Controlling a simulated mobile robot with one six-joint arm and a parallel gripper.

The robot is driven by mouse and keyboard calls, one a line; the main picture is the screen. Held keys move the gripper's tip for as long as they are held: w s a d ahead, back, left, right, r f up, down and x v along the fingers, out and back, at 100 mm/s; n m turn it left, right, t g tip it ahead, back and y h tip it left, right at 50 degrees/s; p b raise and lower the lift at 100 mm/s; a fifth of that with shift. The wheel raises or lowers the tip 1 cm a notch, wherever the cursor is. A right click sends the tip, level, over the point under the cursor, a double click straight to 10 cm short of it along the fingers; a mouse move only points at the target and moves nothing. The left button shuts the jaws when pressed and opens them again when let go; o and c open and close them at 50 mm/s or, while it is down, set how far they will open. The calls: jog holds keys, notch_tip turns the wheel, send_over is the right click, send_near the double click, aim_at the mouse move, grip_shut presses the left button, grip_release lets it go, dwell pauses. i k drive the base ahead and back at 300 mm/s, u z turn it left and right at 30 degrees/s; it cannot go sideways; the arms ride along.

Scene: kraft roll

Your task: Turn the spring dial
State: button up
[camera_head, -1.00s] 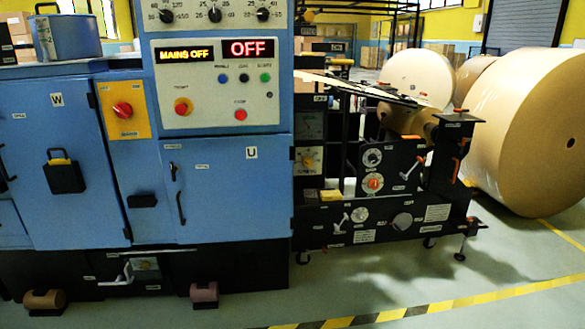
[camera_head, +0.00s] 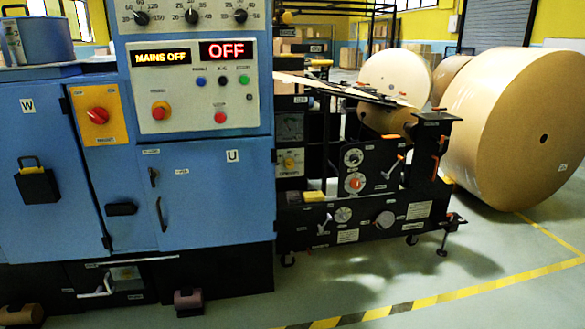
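No label reading "spring" is legible, so I cannot tell which dial is the spring dial. Black pointer knobs on printed scales (camera_head: 191,16) line the top of the blue machine. My gripper is not in view.
The blue machine (camera_head: 205,190) fills the left, its displays (camera_head: 226,50) reading MAINS OFF and OFF. Large kraft rolls (camera_head: 510,125) stand at right. Feet of the black unit (camera_head: 443,240) reach the floor. Open grey floor (camera_head: 400,275) with a yellow-black stripe (camera_head: 440,297) lies in front.

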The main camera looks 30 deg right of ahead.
aim_at(289, 163)
jog(key=i, duration=0.95)
jog(key=u, duration=0.05)
